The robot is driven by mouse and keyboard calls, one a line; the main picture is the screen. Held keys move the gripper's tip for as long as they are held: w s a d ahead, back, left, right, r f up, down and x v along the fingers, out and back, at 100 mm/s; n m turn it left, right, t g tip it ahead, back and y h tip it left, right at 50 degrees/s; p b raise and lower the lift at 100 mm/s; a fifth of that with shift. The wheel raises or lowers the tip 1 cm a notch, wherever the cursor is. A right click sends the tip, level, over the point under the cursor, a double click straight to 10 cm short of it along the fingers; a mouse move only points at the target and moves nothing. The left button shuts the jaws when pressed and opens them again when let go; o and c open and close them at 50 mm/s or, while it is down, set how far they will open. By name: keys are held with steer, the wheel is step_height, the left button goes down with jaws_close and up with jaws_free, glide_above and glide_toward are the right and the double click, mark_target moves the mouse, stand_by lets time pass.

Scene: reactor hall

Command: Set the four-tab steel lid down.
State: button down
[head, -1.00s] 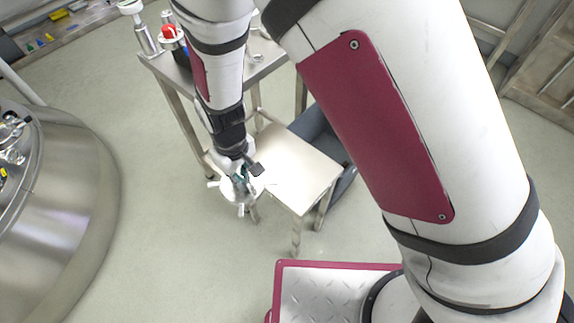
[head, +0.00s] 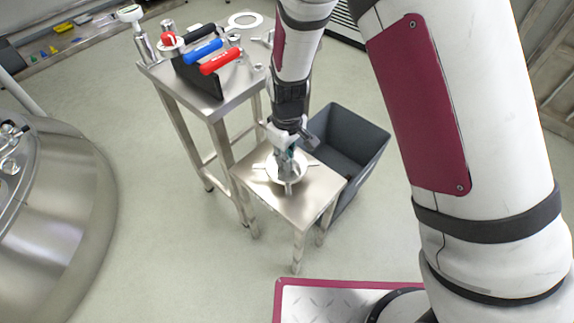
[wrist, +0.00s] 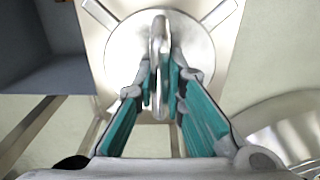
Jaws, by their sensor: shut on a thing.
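The steel lid (head: 272,174) is a round bright disc with tabs sticking out from its rim. It is over the left-middle part of the low steel table (head: 310,205). In the wrist view the lid (wrist: 195,58) lies against the table top, with an upright loop handle (wrist: 159,38) at its middle. My gripper (head: 291,152) is above the lid, and its teal-padded fingers (wrist: 163,85) are closed on the handle. The lid looks about level. I cannot tell whether it touches the table top. The fingers hide part of its near side.
A taller steel table (head: 225,105) behind left carries a dark rack (head: 200,80) with red and blue handled tools, plus a white ring (head: 245,20). A grey bin (head: 350,145) stands right of the low table. A large steel vessel (head: 60,220) is at left.

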steer(key=shift+f+b, duration=0.55)
steer(key=shift+f, duration=1.15)
steer(key=shift+f, duration=0.15)
steer(key=c, duration=1.7)
jaws_free()
steer(key=shift+o, duration=0.2)
step_height(320, 180, up, 12)
steer(key=p, duration=0.3)
